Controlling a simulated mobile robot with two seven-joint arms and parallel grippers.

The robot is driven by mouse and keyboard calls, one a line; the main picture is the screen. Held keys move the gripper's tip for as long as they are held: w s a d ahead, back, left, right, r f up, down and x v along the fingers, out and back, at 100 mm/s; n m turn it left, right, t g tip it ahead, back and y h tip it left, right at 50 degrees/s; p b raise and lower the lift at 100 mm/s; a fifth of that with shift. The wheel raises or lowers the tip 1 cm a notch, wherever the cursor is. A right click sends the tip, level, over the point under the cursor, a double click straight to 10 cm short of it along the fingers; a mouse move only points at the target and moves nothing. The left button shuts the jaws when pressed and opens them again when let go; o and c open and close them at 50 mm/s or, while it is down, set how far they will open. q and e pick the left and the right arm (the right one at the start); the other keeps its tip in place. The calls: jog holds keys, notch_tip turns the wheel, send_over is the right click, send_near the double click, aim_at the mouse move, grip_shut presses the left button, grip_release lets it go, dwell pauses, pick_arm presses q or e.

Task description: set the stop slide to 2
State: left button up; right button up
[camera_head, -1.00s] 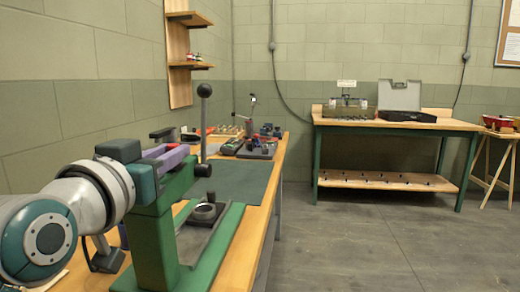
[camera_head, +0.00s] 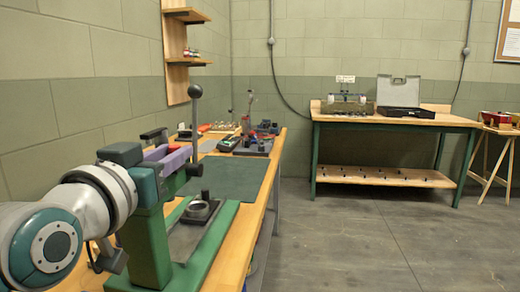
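My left arm comes in from the left and ends at a silver wrist ring beside the top of a green press-like stand (camera_head: 145,250). My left gripper (camera_head: 160,150) is at the stand's top, around dark teal and mauve parts. Its fingers do not show clearly, so I cannot tell whether they hold anything. An upright lever (camera_head: 196,130) with a black ball knob stands just right of it. A dark plate with a grey ring (camera_head: 200,208) lies at the stand's foot. I cannot make out the stop slide or its numbers. My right gripper is out of view.
The stand is on a long wooden bench (camera_head: 232,262) along the left wall, with a dark green mat (camera_head: 238,178) and several small devices behind. A second bench (camera_head: 395,121) at the back carries an open case (camera_head: 402,100). The grey floor (camera_head: 380,245) is clear.

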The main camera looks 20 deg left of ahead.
pick_arm(q)
jog(key=shift+o, duration=0.2)
jog(key=v, duration=1)
jog(key=shift+d, duration=0.1)
